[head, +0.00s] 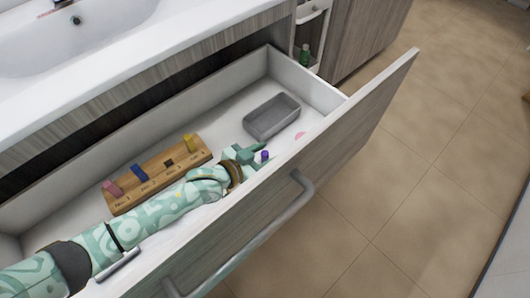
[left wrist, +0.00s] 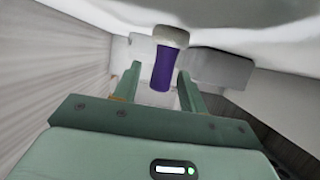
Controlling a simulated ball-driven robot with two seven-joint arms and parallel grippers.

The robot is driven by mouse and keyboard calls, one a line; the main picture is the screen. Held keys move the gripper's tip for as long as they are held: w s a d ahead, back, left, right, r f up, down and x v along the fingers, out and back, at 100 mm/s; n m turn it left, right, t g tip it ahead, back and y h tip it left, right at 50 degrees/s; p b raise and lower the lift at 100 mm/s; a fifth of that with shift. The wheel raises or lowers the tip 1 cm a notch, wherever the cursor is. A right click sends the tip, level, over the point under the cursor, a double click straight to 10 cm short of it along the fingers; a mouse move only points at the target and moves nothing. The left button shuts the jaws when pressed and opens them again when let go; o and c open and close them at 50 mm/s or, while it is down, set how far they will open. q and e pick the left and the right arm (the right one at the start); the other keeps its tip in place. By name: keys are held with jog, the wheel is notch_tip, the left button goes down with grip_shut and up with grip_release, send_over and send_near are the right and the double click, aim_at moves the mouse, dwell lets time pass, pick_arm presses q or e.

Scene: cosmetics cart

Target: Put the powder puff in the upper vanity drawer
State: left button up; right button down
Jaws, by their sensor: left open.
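The open vanity drawer (head: 355,100) holds my left gripper (head: 258,155), which is low inside it near the front panel. The gripper is open. A purple cylinder with a pale, wider end (left wrist: 163,65) shows between its fingers in the left wrist view; its purple part (head: 264,155) also shows at the fingertips in the head view. I see no clear grip on it. A small pink, rounded thing (head: 300,135) lies just beyond, partly hidden by the drawer front. I cannot tell for sure which of these is the powder puff. My right gripper is not in view.
A grey tray (head: 271,117) sits in the drawer beyond my gripper. A wooden rack (head: 150,186) with several small coloured items stands behind my left forearm. The drawer front with its handle (head: 262,232) rises in front. The white sink (head: 110,35) is above.

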pick_arm(q)
jog(key=shift+s+a+r, duration=0.2)
jog(key=shift+s+r, duration=0.05)
jog(key=shift+r, duration=0.05)
jog(key=p+v, duration=0.5)
jog(key=v, duration=0.5)
jog(key=shift+s+a+r, duration=0.1)
jog(key=shift+s+a, duration=0.35)
jog(key=shift+s, duration=0.05)
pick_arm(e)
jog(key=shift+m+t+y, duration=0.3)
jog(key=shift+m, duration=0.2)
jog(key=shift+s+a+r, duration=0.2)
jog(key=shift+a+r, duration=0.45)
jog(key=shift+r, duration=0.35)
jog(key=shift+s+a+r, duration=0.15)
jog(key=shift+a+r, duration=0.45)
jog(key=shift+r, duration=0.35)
